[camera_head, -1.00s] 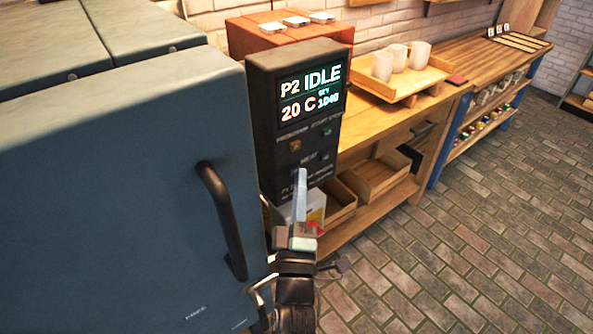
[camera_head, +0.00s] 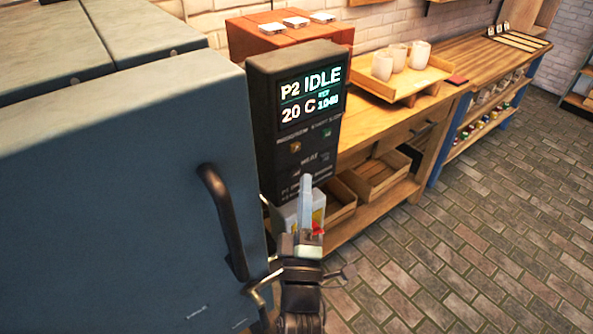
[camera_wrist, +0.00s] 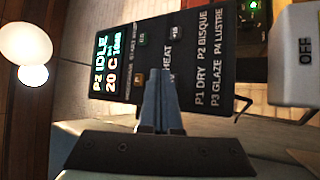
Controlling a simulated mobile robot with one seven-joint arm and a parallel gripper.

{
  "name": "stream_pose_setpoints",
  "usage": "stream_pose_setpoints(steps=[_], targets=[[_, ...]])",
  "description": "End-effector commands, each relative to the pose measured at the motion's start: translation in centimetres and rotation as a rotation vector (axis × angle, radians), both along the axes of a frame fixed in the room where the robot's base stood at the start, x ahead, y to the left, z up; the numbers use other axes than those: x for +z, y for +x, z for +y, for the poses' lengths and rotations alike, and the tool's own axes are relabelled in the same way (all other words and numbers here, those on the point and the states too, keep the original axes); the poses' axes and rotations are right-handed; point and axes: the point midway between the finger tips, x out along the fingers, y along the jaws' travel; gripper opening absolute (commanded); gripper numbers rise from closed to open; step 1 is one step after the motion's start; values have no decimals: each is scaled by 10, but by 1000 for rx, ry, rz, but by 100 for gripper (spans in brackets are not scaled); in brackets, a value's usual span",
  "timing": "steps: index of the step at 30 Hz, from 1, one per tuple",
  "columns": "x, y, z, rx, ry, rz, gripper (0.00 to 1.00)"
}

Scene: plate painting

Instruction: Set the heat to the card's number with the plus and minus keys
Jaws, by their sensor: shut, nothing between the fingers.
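The dark control panel (camera_head: 262,130) stands beside the blue kiln door. Its display (camera_head: 309,96) reads P2 IDLE and 20 C, with a small set value of about 1040, its last digits blurred. Under the HEAT label, the minus key (camera_head: 296,174) is at left and the plus key (camera_head: 326,156) at right; the plus key also shows in the wrist view (camera_wrist: 176,32). My gripper (camera_head: 306,180) is shut and empty, its tips in front of the panel just below and right of the minus key. In the wrist view the fingers (camera_wrist: 158,75) hide the minus key. I cannot make out the number card.
The blue kiln door (camera_head: 120,200) with its black handle (camera_head: 222,220) fills the left. A pale box with red and yellow marks (camera_head: 318,208) is behind my gripper. A wooden bench (camera_head: 385,125) holds a tray (camera_head: 425,80) of cups. Brick floor is open at right.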

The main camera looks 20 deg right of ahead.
Motion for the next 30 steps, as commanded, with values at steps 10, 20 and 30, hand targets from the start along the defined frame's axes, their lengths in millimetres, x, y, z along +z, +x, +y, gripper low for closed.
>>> stream_pose_setpoints(steps=[10,20,30], targets=[[0,5,2,1,0,0,0],[0,8,2,0,0,0,0],[0,10,3,0,0,0,0]])
